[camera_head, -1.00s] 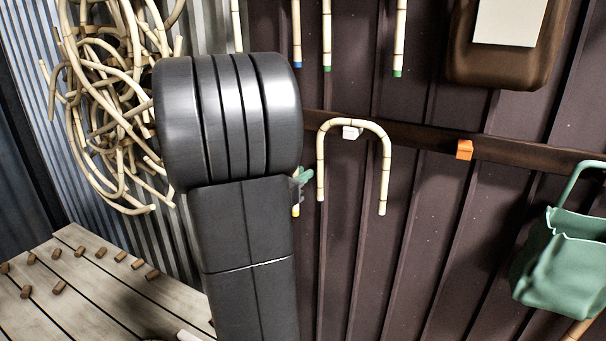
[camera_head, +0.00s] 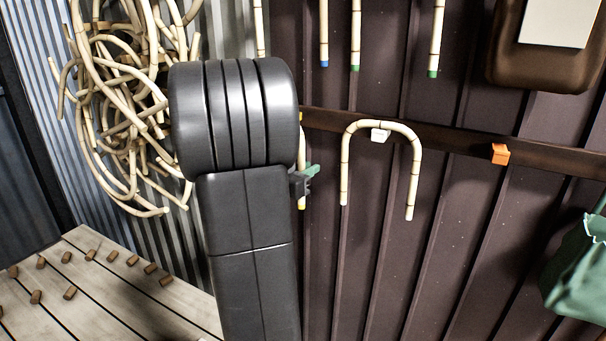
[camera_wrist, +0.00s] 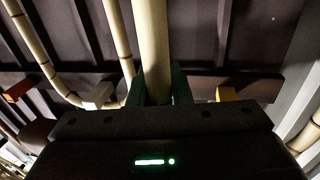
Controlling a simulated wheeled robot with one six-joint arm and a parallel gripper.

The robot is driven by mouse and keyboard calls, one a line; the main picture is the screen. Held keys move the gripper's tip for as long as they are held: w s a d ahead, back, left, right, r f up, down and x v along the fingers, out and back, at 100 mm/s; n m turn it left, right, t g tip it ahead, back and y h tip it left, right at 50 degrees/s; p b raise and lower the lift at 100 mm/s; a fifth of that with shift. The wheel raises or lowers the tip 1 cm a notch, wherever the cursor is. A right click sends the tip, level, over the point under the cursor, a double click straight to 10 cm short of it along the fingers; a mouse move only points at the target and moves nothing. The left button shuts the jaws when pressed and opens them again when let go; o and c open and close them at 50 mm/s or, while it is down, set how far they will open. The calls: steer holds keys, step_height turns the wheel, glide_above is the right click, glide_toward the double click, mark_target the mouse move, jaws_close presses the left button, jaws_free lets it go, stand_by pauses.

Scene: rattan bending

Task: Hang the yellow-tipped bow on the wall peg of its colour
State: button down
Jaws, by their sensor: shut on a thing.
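The bow (camera_wrist: 154,42) is a pale cane between the green fingers of my gripper (camera_wrist: 160,88) in the wrist view; the gripper is shut on it. In the head view my arm hides most of the bow. A pale end with a yellow tip (camera_head: 301,204) shows just below the green fingertip of my gripper (camera_head: 311,171). A yellow peg (camera_wrist: 227,93) sits on the wall rail, to the right of the held cane in the wrist view and apart from it. In the head view a small yellow bit (camera_head: 301,117) shows at my arm's edge.
Another bow (camera_head: 416,165) hangs over a white peg (camera_head: 379,136), close to the right of my gripper. An orange peg (camera_head: 500,153) on the rail is bare. Tipped canes (camera_head: 356,40) hang above. A green bag (camera_head: 582,265) is far right; a pegged bench (camera_head: 100,300) is lower left.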

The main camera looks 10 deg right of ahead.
steer(key=shift+w+d+f+b, duration=0.1)
steer(key=shift+w+d+f, duration=0.1)
steer(key=shift+w+d, duration=0.75)
steer(key=shift+w+d+f+b, duration=0.1)
steer(key=shift+w+d+f, duration=0.3)
steer(key=shift+w, duration=0.85)
steer(key=shift+w+d+f+b, duration=0.1)
steer(key=shift+w+d, duration=0.75)
steer(key=shift+w, duration=0.25)
steer(key=c, duration=1.3)
jaws_free()
steer(key=shift+o, duration=0.2)
steer(key=b+v, duration=0.2)
steer(key=v, duration=1.1)
steer(key=shift+s+a, duration=0.3)
